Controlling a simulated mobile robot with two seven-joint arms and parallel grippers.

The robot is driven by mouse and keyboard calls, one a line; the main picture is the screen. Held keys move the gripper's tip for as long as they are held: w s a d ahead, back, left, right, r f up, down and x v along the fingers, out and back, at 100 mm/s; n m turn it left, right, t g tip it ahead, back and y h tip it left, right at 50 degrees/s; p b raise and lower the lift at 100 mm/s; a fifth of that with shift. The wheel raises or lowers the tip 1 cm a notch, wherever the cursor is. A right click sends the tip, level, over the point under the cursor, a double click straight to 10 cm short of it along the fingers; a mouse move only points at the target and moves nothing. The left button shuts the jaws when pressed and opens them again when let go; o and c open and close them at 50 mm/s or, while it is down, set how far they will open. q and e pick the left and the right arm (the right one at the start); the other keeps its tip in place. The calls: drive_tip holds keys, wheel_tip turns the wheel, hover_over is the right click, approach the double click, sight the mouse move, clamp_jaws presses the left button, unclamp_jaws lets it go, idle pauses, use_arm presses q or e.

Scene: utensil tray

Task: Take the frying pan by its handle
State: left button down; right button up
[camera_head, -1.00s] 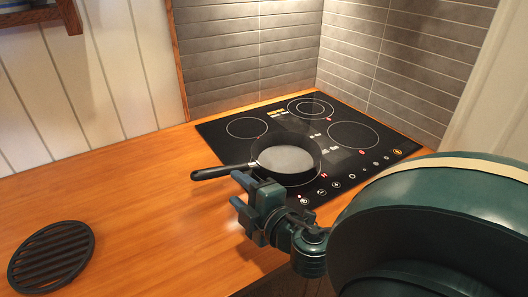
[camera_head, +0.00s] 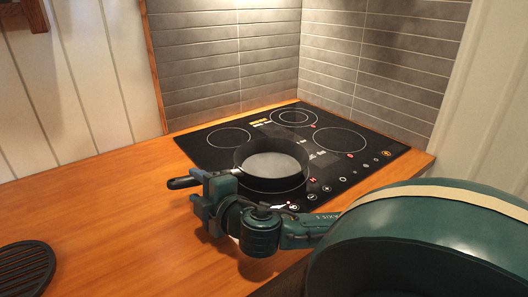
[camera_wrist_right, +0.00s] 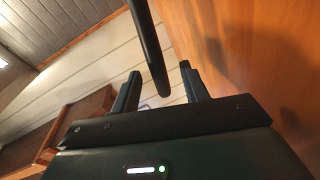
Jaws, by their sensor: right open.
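The dark frying pan (camera_head: 271,167) sits on the front left part of the black cooktop, its handle (camera_head: 182,183) pointing left over the wooden counter. My right gripper (camera_head: 203,184) is at the handle, in front of part of it. In the right wrist view the open fingers (camera_wrist_right: 160,85) stand apart, and the dark handle (camera_wrist_right: 150,50) runs down between them, its end near the fingertips. No finger visibly presses on it. My left gripper is out of view.
The black cooktop (camera_head: 340,140) has several burner rings and lies against a grey tiled wall (camera_head: 390,60). A round black slatted trivet (camera_head: 25,270) lies at the lower left. The wooden counter (camera_head: 110,215) between trivet and pan is clear.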

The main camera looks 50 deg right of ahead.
sight(188, 177)
drive_tip(key=w, duration=0.4)
drive_tip(key=shift+w+d+p, duration=0.1)
drive_tip(key=shift+d+p, duration=0.25)
drive_tip(key=shift+d, duration=0.05)
drive_tip(key=shift+w+f, duration=0.2)
drive_tip(key=shift+w, duration=0.3)
drive_tip(key=shift+c, duration=0.5)
clamp_jaws()
drive_tip(key=shift+d+r, duration=0.1)
